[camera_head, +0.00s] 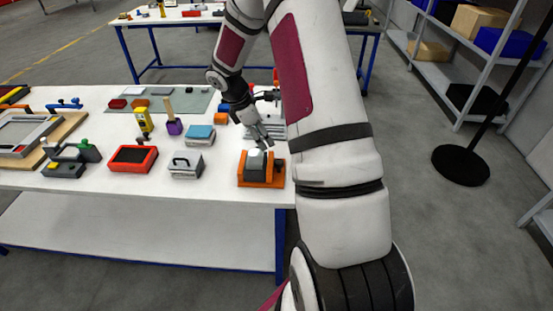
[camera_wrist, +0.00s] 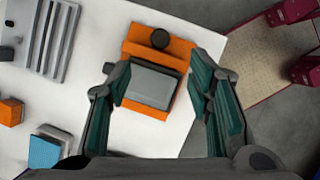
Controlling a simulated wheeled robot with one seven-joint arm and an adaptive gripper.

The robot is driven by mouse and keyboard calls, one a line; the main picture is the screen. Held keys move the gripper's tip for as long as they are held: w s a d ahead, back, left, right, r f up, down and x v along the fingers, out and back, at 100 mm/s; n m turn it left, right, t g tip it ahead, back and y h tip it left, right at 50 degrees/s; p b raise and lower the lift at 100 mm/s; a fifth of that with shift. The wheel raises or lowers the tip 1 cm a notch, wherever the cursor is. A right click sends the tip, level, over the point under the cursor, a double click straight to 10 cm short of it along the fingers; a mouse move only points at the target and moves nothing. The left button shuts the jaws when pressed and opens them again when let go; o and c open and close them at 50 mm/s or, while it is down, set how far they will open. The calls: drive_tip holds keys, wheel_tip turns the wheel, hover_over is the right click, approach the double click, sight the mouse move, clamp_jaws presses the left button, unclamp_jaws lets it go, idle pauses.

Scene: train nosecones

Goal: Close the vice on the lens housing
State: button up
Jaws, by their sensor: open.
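The orange vice (camera_head: 275,172) stands near the right front corner of the white table. In the wrist view, the vice (camera_wrist: 133,49) has a round dark knob (camera_wrist: 160,38) on one side. A grey block, seemingly the lens housing (camera_wrist: 150,86), sits in the vice between its orange parts; I cannot tell whether the jaws touch it. My gripper (camera_wrist: 160,72) is open and empty, its two teal-padded fingers apart on either side of the block in the picture.
A grey box with a handle (camera_head: 186,165), a red-rimmed tray (camera_head: 133,158) and a blue-topped box (camera_head: 200,135) stand left of the vice. A grey ribbed plate (camera_wrist: 48,40) lies nearby.

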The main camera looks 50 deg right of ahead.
sight(279, 161)
drive_tip(key=b+x, duration=0.3)
drive_tip(key=x, duration=1)
drive_tip(key=shift+s+d+f, duration=0.1)
drive_tip(key=shift+f, duration=0.2)
clamp_jaws()
